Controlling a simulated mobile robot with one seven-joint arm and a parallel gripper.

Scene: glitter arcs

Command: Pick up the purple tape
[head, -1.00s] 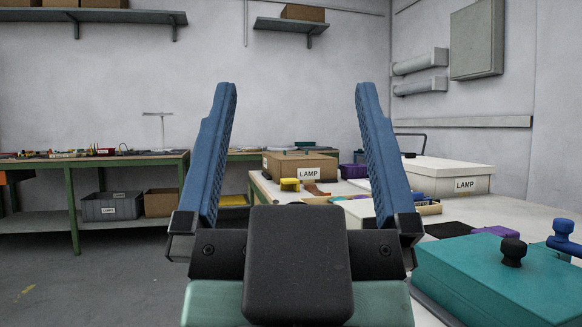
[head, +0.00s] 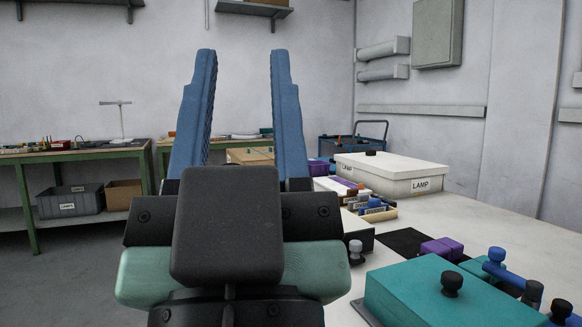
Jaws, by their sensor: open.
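A small purple item (head: 441,249) lies on the table at the right, beside a black flat patch and behind the teal box. It may be the purple tape, but its shape is too small to be sure. My gripper (head: 242,62) is in the left middle of the head view, fingers pointing up and away, with a gap between the blue fingers. The gripper is open and holds nothing visible. It is well to the left of the purple item and apart from it. A darker purple container (head: 318,167) stands farther back, partly hidden by my gripper.
The teal box (head: 440,293) with knobs stands at the front right of the white table (head: 520,232). A blue-and-black tool (head: 506,272) lies beside it. A white LAMP box (head: 392,172) and several small labelled items are farther back. The table's right side has bare room.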

